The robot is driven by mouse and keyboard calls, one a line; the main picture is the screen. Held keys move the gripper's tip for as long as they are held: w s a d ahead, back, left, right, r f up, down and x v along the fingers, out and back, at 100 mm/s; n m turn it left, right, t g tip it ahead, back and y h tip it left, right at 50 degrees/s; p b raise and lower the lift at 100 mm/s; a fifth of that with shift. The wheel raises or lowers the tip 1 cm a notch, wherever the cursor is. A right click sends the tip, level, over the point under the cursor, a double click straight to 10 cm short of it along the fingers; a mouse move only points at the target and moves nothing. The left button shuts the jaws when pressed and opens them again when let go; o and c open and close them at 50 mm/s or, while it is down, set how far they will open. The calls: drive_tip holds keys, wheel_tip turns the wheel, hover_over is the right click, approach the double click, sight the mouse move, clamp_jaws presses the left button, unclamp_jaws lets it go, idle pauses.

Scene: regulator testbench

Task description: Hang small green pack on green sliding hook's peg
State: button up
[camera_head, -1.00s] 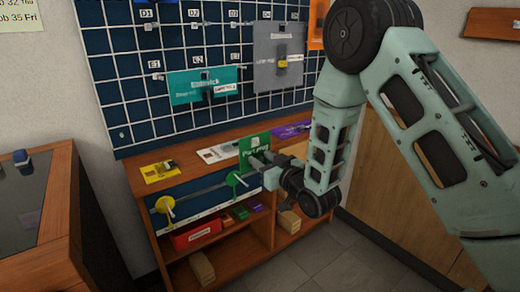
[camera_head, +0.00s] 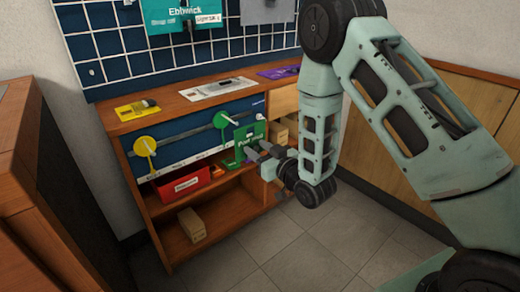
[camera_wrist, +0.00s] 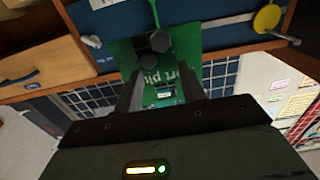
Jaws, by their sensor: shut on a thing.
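The small green pack (camera_head: 248,137) is held upright by my gripper (camera_head: 260,151) in front of the blue panel's right part. In the wrist view the pack (camera_wrist: 185,62) is a flat green card with white print, and my gripper (camera_wrist: 151,46) is shut on it. The green sliding hook (camera_head: 222,120) sits on the rail just left of the pack, its stem running down to the pack's left edge. In the wrist view the green hook's stem (camera_wrist: 154,14) ends close to the pack's edge. The peg tip and the pack's hole are hidden, so contact is unclear.
A yellow hook (camera_head: 145,147) sits further left on the same rail (camera_head: 185,133). The counter (camera_head: 175,103) above holds flat packs. Below, a red bin (camera_head: 184,185) and a cardboard box (camera_head: 192,225) stand on shelves. The floor in front is clear.

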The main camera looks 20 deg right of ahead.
drive_tip(key=shift+f+x, duration=0.15)
drive_tip(key=shift+x, duration=1.75)
drive_tip(key=shift+f+x, duration=0.2)
drive_tip(key=shift+x, duration=1.75)
drive_tip(key=shift+w+a+f+b, duration=0.2)
drive_tip(key=shift+w+f+b, duration=0.25)
drive_tip(key=shift+w, duration=0.2)
drive_tip(key=shift+r, duration=0.1)
drive_tip(key=o, duration=1.1)
drive_tip(key=shift+s, duration=0.1)
